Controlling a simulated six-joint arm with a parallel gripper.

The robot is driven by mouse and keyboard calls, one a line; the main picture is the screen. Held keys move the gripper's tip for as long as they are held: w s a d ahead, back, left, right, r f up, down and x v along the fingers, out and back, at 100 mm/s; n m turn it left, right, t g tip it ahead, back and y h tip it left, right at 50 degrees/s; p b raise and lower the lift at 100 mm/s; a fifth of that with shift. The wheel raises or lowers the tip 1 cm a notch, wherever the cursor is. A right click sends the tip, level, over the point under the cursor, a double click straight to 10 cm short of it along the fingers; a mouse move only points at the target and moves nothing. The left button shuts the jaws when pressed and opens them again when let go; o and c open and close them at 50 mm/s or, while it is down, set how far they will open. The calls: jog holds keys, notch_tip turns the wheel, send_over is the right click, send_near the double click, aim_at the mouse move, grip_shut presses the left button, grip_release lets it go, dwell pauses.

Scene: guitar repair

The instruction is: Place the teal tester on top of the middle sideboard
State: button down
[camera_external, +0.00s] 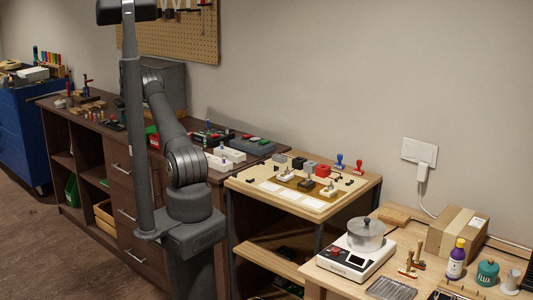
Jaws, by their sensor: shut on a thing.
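The middle sideboard (117,192) is the long dark brown unit along the wall, with drawers and open shelves. Its top carries tools, small parts and boxes. I cannot pick out the teal tester with certainty. My arm stands in front of the sideboard's right end and rises over it. My gripper and anything in it cannot be made out; they are hidden behind the arm or out of frame. A greyish case (251,144) with small coloured parts lies at the right end of the sideboard top; I cannot tell what it is.
A grey box (172,88) stands at the back of the sideboard. A light wooden table (337,208) with stamps adjoins on the right. Nearer, a bench holds a scale with a pot (366,234), a carton (457,232) and a teal canister (487,272). A blue cabinet (22,130) stands left.

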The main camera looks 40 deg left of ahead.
jog(key=shift+s+a+f, duration=0.35)
jog(key=shift+a, duration=0.05)
jog(key=shift+f, duration=1.9)
jog(key=shift+f, duration=0.15)
jog(key=c, duration=1.3)
grip_release()
jog(key=v, duration=1.2)
